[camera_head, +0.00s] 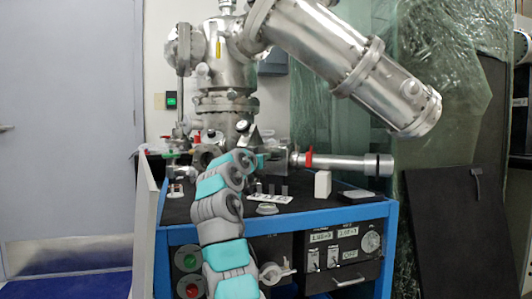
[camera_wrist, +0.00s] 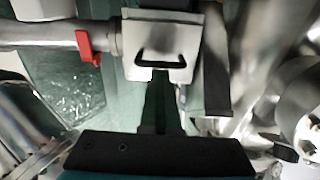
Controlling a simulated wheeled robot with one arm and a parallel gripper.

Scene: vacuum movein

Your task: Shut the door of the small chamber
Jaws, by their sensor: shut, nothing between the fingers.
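The small chamber (camera_wrist: 163,22) appears in the wrist view as a pale grey metal box at the top middle, with a black bar handle (camera_wrist: 161,55) on its near face. A dark upright slab (camera_wrist: 216,75) stands just right of it; I cannot tell whether this is the door swung open. My gripper (camera_wrist: 160,95) is shut and empty, its dark fingers pointing at the box just below the handle. I cannot tell whether they touch it. In the head view, my arm hides most of the chamber area, and the fingertips are not clear.
A steel tube with a red lever (camera_head: 308,157) runs right from the chamber; the lever also shows in the wrist view (camera_wrist: 88,47). A white block (camera_head: 322,184) and a small rack (camera_head: 270,197) stand on the blue-framed bench (camera_head: 392,240). A large steel cylinder (camera_head: 330,50) hangs above.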

